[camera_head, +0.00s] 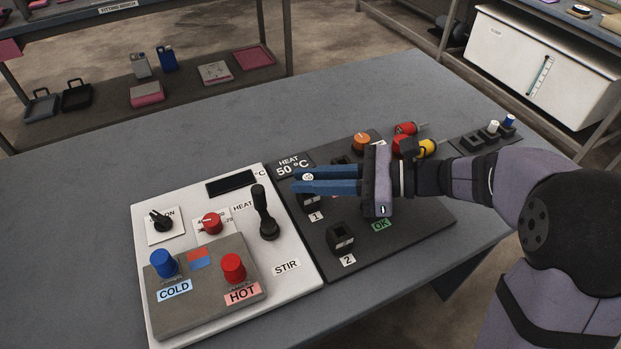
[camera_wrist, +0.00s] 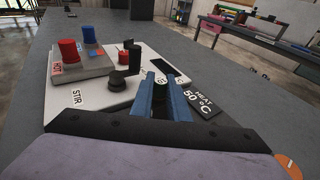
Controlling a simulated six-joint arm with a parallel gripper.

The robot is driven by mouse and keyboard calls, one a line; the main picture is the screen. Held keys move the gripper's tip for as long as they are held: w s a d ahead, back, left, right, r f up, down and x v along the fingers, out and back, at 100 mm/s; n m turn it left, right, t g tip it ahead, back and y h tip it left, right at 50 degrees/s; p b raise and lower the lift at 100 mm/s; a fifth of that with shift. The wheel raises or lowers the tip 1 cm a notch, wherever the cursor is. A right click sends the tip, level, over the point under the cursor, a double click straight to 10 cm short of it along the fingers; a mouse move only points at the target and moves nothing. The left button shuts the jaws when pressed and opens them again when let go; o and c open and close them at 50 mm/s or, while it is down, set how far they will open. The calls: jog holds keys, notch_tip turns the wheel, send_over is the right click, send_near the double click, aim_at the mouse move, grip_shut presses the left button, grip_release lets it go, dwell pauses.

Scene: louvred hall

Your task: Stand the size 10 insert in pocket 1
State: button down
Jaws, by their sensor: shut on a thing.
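My gripper (camera_head: 296,180), with two blue fingers, reaches in from the right over the dark panel. It is shut on a small insert with a round white marked top (camera_head: 308,177). In the wrist view the insert (camera_wrist: 161,81) shows as a pale disc on a dark body between the fingers; its number is too small to read surely. Pocket 1 (camera_head: 309,204), a black block behind the label "1", is just below the fingers and partly covered by them. I cannot tell whether the insert's lower end is above or inside it. Pocket 2 (camera_head: 341,238) looks empty.
A white stirrer unit (camera_head: 285,232) with a tall black lever (camera_head: 264,212) stands close left of the fingers. An orange knob (camera_head: 361,142) and red and yellow handled tools (camera_head: 427,148) lie behind my gripper. A rack (camera_head: 472,143) holds white- and blue-topped pieces.

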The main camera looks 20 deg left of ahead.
jog(key=c, duration=1.6)
grip_release()
jog(key=shift+c, duration=0.2)
jog(key=shift+d+r, duration=0.1)
jog(key=shift+r, duration=0.05)
jog(key=d+r, duration=0.2)
jog(key=d+r+p, duration=0.1)
jog(key=shift+w+r, duration=0.25)
jog(key=shift+r, duration=0.1)
jog(key=shift+b+v, duration=0.9)
jog(key=shift+v, duration=2.75)
